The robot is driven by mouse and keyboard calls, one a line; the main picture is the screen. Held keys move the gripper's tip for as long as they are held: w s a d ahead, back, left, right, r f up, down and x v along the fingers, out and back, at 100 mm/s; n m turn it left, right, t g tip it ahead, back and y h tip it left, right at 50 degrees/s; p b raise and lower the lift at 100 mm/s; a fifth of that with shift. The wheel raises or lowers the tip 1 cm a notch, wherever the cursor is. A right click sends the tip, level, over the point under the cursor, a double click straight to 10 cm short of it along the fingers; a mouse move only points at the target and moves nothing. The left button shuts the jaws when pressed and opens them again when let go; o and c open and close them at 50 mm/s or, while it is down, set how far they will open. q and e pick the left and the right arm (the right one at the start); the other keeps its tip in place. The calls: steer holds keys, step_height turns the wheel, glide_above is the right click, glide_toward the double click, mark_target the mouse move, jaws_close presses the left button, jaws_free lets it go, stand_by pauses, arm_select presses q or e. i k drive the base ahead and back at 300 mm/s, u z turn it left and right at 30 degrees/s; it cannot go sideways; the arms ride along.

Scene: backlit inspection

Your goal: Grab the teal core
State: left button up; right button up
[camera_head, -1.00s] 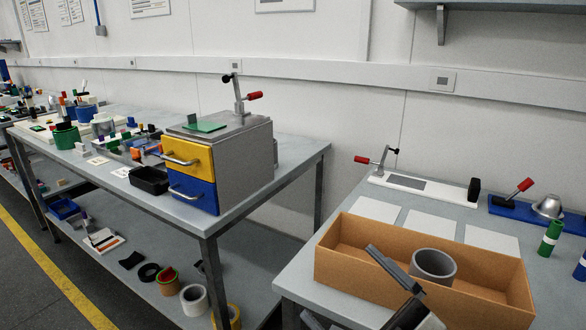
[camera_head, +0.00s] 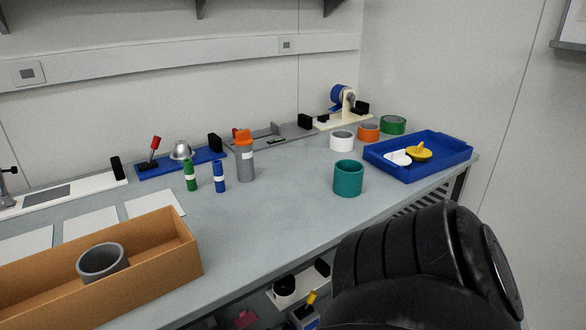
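The teal core (camera_head: 348,179) is a short, hollow teal cylinder. It stands upright on the grey table, right of the middle, just in front of the blue tray. My black arm part fills the lower right of the view, in front of the table edge and below the core. Neither gripper's fingers show in this view, so nothing is seen touching the core.
A cardboard box (camera_head: 188,246) with a grey core (camera_head: 103,262) stands at the left. A blue tray (camera_head: 455,158) holds white and yellow pieces. White (camera_head: 342,141), orange (camera_head: 368,132) and green (camera_head: 393,125) rolls stand behind. An orange-topped grey bottle (camera_head: 245,160) stands left of the core.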

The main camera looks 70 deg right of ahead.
mark_target(348, 174)
steer(key=z, duration=3.3)
steer(key=i, duration=0.75)
steer(key=u, duration=0.4)
